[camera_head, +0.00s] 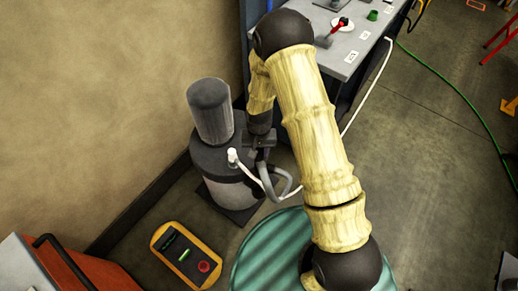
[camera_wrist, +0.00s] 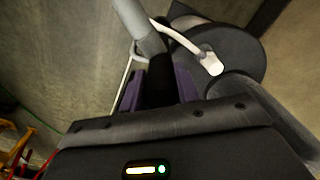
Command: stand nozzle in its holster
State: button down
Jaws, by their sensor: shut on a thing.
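My gripper (camera_head: 262,142) is low beside the right side of a dark grey upright machine (camera_head: 210,160) with a cylinder on top. In the wrist view its purple fingers (camera_wrist: 160,88) are shut on the dark grip of the nozzle. The nozzle's grey tube (camera_wrist: 138,25) runs up and away from the fingers. In the head view a bent grey tube, seemingly the nozzle (camera_head: 268,180), shows below the gripper, beside the machine. I cannot clearly make out the holster, or whether the nozzle touches it.
A white hose (camera_head: 352,112) runs from a white fitting (camera_head: 233,156) on the machine. A yellow control box (camera_head: 186,255) lies on the floor. A round teal surface (camera_head: 262,255) is at the front, a workbench (camera_head: 350,45) behind my arm, and a red cabinet (camera_head: 30,268) at lower left.

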aim_at(259, 162)
jog(key=shift+f, duration=0.15)
dwell(0.4)
jog(key=shift+w+f+b, duration=0.1)
jog(key=shift+f+b, duration=0.25)
jog(key=shift+f, duration=0.1)
jog(key=shift+d, duration=0.15)
jog(key=shift+s+a+f, duration=0.1)
jog(key=shift+s+a, duration=0.1)
jog(key=shift+f+b, duration=0.4)
jog(key=shift+w+f+b, duration=0.1)
jog(key=shift+f+b, duration=1.15)
jog(key=shift+f, duration=0.4)
jog(key=shift+s+d+f+b, duration=0.1)
jog(key=shift+s+f+b, duration=0.15)
jog(key=shift+f+b, duration=0.35)
